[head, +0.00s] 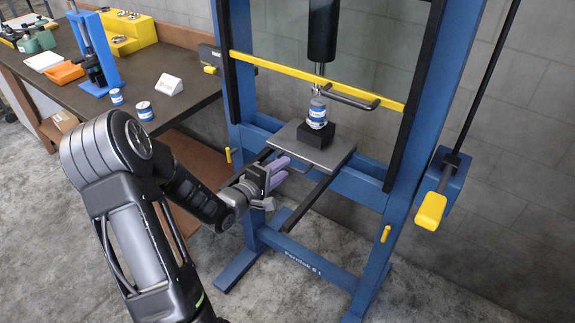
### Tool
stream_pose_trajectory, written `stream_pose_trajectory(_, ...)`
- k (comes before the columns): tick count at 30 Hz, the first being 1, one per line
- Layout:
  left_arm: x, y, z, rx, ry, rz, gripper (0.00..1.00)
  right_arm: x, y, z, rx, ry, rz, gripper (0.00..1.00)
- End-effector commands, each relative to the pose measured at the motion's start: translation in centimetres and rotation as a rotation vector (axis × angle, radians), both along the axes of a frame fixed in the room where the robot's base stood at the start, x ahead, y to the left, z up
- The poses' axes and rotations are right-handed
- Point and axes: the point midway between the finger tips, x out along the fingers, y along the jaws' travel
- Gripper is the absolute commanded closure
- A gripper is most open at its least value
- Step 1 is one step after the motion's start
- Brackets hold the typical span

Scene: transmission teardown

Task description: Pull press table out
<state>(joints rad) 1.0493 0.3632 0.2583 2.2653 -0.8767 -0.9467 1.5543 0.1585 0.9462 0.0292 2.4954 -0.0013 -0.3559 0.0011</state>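The press table (337,154) is a flat grey plate on dark rails inside the blue press frame (233,81). It carries a black block with a blue-and-white cylindrical part (317,112) on top, below the black ram (322,30). My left gripper (279,172) is just off the table's front left edge, near the rails. Its purple fingers look apart, with nothing seen between them. I cannot tell whether they touch the table. My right gripper is not in view.
A yellow bar (310,80) crosses the press above the table. A yellow-handled lever (431,210) hangs at the right. A brown workbench (165,65) with a blue stand (96,58) and bins is at the left. The floor in front is clear.

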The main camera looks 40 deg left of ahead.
Motion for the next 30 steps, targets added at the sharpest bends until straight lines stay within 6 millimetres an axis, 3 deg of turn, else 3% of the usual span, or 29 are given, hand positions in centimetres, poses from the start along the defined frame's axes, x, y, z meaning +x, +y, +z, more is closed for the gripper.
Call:
stream_pose_trajectory(6,2.7,0.0,-0.6,-0.001,-0.001,-0.001,0.68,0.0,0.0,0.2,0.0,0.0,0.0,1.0)
stream_pose_trajectory(17,3.3,0.1,-0.7,0.0,0.001,0.001,0.69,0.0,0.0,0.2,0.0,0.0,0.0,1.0)
stream_pose_trajectory(28,3.2,0.1,-0.7,0.0,0.001,0.001,0.99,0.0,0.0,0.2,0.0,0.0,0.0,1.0)
stream_pose_trajectory(30,3.2,0.1,-0.7,0.0,0.001,0.001,1.0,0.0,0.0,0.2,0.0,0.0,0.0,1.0)
